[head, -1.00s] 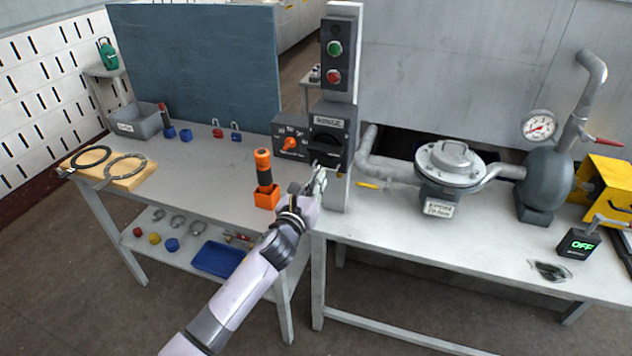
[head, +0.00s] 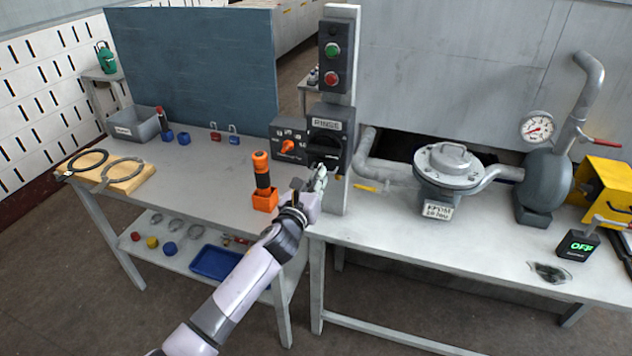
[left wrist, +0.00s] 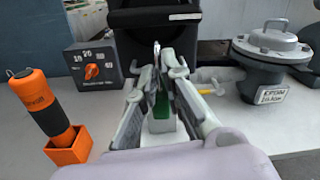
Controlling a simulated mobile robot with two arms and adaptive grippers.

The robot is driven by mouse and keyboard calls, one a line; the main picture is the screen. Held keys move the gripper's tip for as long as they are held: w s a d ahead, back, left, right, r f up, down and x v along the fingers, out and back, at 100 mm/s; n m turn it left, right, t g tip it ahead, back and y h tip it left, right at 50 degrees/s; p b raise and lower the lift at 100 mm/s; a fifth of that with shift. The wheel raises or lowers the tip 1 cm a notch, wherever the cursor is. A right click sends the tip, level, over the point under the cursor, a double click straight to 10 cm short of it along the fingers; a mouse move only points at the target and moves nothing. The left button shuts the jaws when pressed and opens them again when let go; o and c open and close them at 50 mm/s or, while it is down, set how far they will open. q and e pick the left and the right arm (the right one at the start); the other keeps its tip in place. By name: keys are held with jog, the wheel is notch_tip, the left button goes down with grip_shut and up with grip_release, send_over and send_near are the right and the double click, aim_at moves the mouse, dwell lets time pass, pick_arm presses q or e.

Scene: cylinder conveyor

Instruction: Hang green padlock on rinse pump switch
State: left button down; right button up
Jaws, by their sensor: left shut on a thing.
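The rinse pump switch (head: 326,138) is a dark box with a black knob and a RINSE label, mounted on a grey post. Its lower part also shows at the top of the left wrist view (left wrist: 152,20). My left gripper (head: 320,178) is just below and in front of the switch. In the left wrist view its fingers (left wrist: 160,85) are shut on the green padlock (left wrist: 161,104), whose metal shackle points up toward the switch. I cannot tell whether the shackle touches the switch. The padlock is mostly hidden by the gripper in the head view. My right gripper is not in view.
An orange-handled tool in an orange holder (head: 265,199) stands left of my gripper. A dial box (head: 290,146) is beside the switch. Red and blue padlocks (head: 233,139) stand at the back. A grey valve (head: 448,165) and pipes are to the right.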

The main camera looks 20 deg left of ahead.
pick_arm(q)
jog(key=shift+w, duration=0.7)
